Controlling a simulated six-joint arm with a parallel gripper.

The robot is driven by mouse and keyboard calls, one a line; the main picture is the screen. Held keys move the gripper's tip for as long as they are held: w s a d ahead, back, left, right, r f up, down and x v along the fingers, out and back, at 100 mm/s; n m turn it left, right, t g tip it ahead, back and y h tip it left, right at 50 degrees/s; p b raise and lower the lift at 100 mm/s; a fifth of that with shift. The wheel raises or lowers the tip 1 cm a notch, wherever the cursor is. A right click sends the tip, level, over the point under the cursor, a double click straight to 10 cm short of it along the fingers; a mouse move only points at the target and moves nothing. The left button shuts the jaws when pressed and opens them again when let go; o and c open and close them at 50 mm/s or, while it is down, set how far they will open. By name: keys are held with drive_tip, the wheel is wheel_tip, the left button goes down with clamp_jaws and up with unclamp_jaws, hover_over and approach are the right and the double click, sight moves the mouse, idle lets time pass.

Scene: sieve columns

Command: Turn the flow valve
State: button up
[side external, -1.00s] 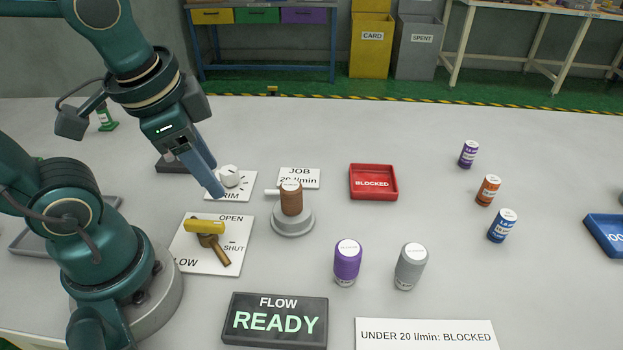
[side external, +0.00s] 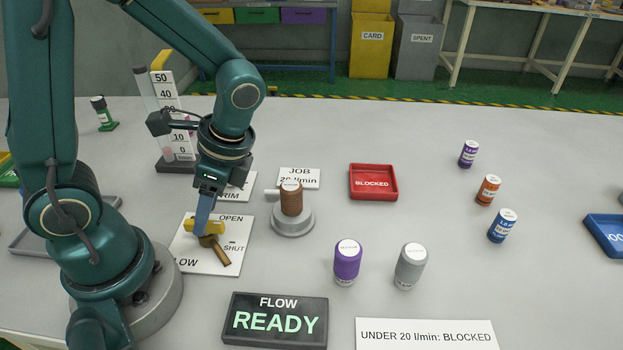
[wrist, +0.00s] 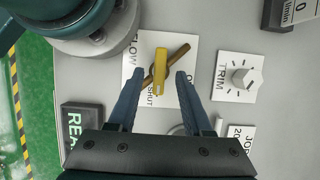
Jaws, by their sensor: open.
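The flow valve has a yellow handle (side external: 204,227) over a brass body (side external: 216,249) on a white plate (side external: 190,262) marked OPEN and SHUT. In the wrist view the yellow handle (wrist: 160,70) lies crosswise over the brass pipe (wrist: 178,53), nearer the SHUT mark. My gripper (side external: 203,230) points down at the handle in the side view. In the wrist view my gripper (wrist: 160,75) is open, with one finger on each side of the handle and gaps between. The finger nearer the side camera covers part of the handle there.
A brown column stands on a grey base (side external: 292,222) right of the valve. The trim knob (wrist: 243,77) is close by. A flow gauge (side external: 172,115) stands behind my wrist. A READY display (side external: 275,321), purple column (side external: 347,262) and grey column (side external: 410,266) are in front.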

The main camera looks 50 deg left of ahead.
drive_tip(key=shift+x, duration=0.9)
clamp_jaws()
drive_tip(key=shift+n, duration=0.4)
drive_tip(key=n+g+h, duration=0.1)
drive_tip(key=n, duration=0.2)
drive_tip(key=shift+w+a+n, duration=0.1)
drive_tip(key=shift+n, duration=0.3)
drive_tip(key=n+h, duration=0.2)
drive_tip(key=n, duration=0.2)
drive_tip(key=shift+a, duration=0.1)
drive_tip(key=n+h, duration=0.2)
drive_tip(key=n, duration=0.3)
drive_tip(key=shift+a, duration=0.1)
drive_tip(key=n+h, duration=0.1)
drive_tip(key=n, duration=0.3)
drive_tip(key=shift+a+t, duration=0.1)
drive_tip(key=shift+t, duration=0.3)
drive_tip(key=shift+n+h, duration=0.3)
